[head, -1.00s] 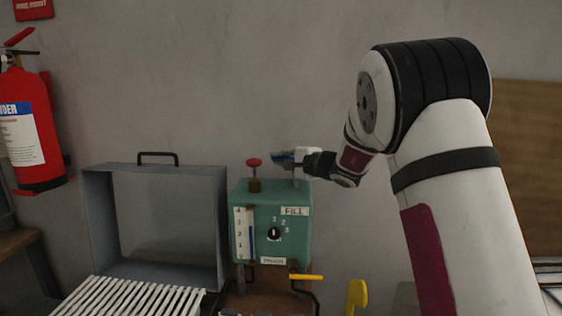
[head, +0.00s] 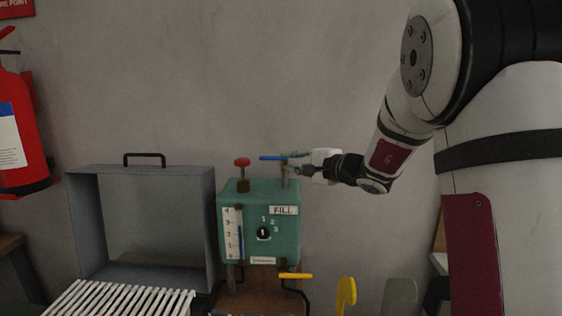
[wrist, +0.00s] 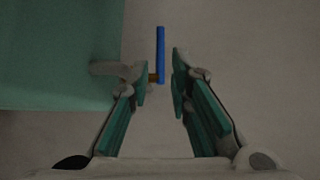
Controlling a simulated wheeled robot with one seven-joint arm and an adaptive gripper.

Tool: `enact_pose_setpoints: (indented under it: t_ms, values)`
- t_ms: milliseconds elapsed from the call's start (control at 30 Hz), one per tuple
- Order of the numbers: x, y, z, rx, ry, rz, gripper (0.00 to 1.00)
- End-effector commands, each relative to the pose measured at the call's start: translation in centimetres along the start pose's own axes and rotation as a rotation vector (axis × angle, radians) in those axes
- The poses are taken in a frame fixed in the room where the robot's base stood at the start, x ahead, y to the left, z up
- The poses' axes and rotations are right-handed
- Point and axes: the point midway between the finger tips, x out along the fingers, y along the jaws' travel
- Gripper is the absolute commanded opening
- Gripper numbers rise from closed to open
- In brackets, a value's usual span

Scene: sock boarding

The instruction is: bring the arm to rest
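My gripper (head: 290,161) is level with the top of the green box, at its right side, in the head view. In the wrist view my gripper (wrist: 160,82) is open, with a clear gap between its two green-padded fingers. A blue lever (head: 270,158) on top of the box lies just left of the fingertips. In the wrist view the blue lever (wrist: 161,55) shows at and beyond the gap, apart from the right finger. Whether the left finger touches its brown mount cannot be told.
The green box (head: 258,198) has a red knob (head: 242,162) on top and a yellow lever (head: 296,276) below. A grey open case (head: 140,172) and white slats (head: 120,301) are to the left. A yellow handle (head: 346,293) stands at the lower right.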

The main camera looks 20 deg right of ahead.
Motion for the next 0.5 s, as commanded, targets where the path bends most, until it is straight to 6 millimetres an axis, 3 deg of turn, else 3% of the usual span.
enact_pose_setpoints:
  t_ms: [200,500]
  values:
    - [-1.9,0.0,0.0,0.000,0.000,0.001,0.19]
    - [-2.1,0.0,0.0,-0.001,0.000,0.001,0.19]
